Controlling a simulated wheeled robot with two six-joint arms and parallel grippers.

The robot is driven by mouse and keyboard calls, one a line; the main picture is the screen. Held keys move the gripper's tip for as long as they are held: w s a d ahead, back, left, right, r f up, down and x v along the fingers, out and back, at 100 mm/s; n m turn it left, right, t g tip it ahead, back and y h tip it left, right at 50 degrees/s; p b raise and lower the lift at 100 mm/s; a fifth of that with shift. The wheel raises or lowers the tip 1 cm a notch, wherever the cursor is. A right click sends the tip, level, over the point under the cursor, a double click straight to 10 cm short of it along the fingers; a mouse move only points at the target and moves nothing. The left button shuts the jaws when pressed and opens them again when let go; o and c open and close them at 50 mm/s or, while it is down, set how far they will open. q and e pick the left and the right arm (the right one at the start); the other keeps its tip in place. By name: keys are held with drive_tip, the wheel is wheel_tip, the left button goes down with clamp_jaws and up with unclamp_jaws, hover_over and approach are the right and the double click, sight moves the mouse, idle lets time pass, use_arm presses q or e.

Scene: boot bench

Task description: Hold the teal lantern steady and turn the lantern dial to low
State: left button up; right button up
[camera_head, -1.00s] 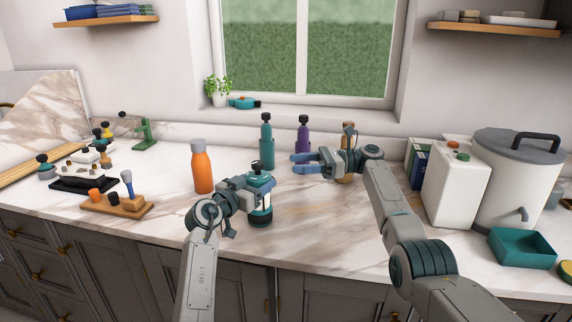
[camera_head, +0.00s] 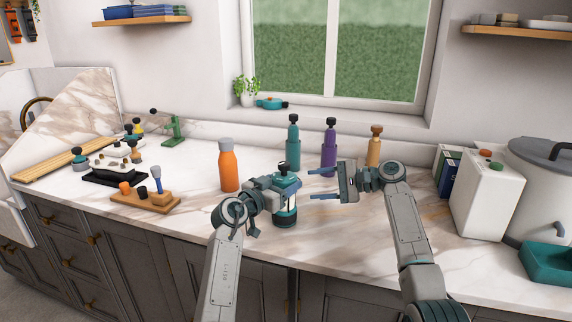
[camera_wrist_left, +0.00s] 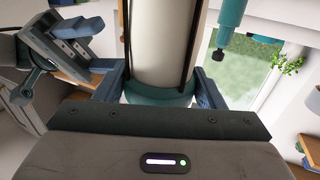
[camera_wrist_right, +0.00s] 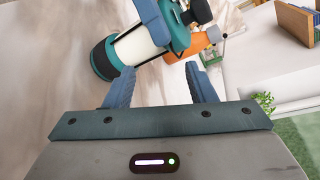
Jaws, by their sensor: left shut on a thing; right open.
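In the right wrist view the lantern (camera_wrist_right: 140,46) lies ahead of the open fingers, tilted in the picture, with the black knob (camera_wrist_right: 201,11) upper right. I cannot make out the dial's setting.
An orange bottle (camera_head: 229,170) stands left of the lantern. Teal (camera_head: 293,147), purple (camera_head: 329,152) and tan (camera_head: 374,150) bottles stand behind. A wooden block with pegs (camera_head: 145,202) is left. A white canister (camera_head: 484,200) and teal tray (camera_head: 550,262) are right.

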drive_tip(key=s+f+n+t+h, duration=0.1)
drive_tip(key=n+t, duration=0.1)
drive_tip(key=n, duration=0.2)
drive_tip(key=n+t+h, duration=0.5)
drive_tip(key=n+t, duration=0.5)
approach(287, 166)
drive_tip(key=x, duration=1.1)
drive_tip(key=shift+w+a, duration=0.1)
drive_tip(key=shift+w, duration=0.15)
drive_tip(key=c, duration=0.9)
